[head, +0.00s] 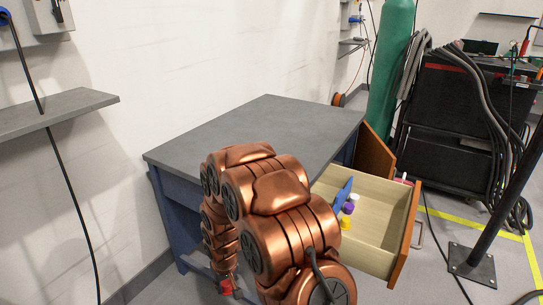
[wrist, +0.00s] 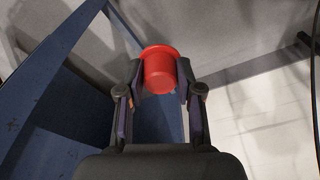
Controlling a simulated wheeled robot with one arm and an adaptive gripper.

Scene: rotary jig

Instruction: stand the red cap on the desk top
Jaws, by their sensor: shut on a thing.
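The red cap (wrist: 159,72) is between the two fingers of my gripper (wrist: 158,85) in the wrist view, with both fingers touching its sides. In the head view the cap (head: 226,286) shows small and partly hidden at the lower left of my arm, below the level of the desk top. The grey desk top (head: 262,130) is bare where it shows; my arm hides its front part. In the wrist view the blue desk frame (wrist: 62,55) is to the left of the cap.
An open drawer (head: 376,258) at the desk's right holds a blue item, a purple-and-white item and a yellow item. A grey wall shelf (head: 60,110) is at the left. A green cylinder (head: 390,75) and a black cart (head: 450,125) stand behind right.

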